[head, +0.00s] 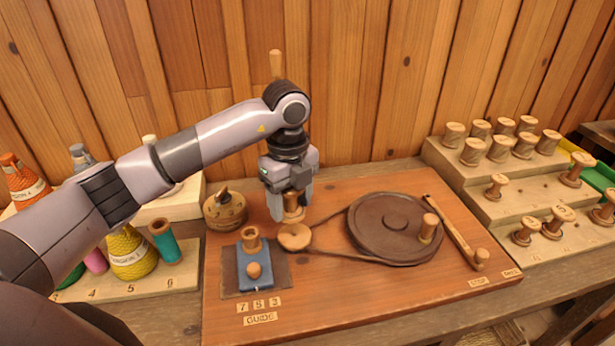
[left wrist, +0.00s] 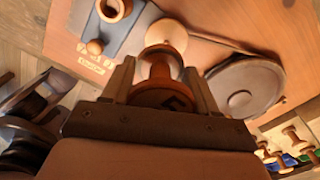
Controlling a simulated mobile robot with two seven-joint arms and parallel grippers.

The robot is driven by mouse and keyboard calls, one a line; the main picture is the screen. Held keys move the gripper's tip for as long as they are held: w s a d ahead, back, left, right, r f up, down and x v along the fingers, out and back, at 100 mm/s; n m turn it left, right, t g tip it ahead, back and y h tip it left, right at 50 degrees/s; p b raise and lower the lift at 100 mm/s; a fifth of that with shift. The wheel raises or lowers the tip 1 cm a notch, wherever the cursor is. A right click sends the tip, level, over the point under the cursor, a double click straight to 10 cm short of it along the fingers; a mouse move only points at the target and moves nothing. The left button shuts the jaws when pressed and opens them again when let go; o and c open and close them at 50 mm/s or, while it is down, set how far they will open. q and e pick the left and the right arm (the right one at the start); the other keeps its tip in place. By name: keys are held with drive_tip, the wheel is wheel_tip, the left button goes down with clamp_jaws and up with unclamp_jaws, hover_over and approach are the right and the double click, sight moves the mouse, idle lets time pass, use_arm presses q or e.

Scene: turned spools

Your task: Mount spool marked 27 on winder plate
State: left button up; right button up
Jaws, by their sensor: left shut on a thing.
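My left gripper (head: 291,212) points down over the board and is shut on a small turned wooden spool (head: 293,206). The held spool also shows between the fingers in the left wrist view (left wrist: 160,88). I cannot read a number on it. The small round pale wooden winder plate (head: 294,238) lies just below and in front of the spool; it also shows in the left wrist view (left wrist: 168,36). The spool looks upright and close to the plate, but I cannot tell whether they touch. My right gripper is not in view.
A belt runs from the plate to a large dark wheel (head: 388,228) with a handle. A blue guide block (head: 255,272) is at left, with a round wooden pot (head: 224,212) behind. A stepped rack (head: 520,185) of spools stands right; thread cones (head: 130,253) stand left.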

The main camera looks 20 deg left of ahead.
sight(294, 231)
use_arm(q)
drive_tip(key=shift+w, duration=0.55)
drive_tip(key=shift+f, duration=0.1)
drive_tip(key=shift+s+f+b, duration=0.1)
drive_tip(key=shift+f+b, duration=0.35)
drive_tip(key=shift+b, duration=0.1)
wheel_tip(294, 231, down, 3)
drive_tip(key=shift+r+b, duration=0.15)
drive_tip(key=shift+b, duration=0.9)
drive_tip(key=shift+f+b, duration=0.4)
drive_tip(key=shift+f, duration=0.35)
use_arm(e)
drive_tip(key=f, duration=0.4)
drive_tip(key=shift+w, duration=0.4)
use_arm(q)
drive_tip(key=shift+f, duration=0.3)
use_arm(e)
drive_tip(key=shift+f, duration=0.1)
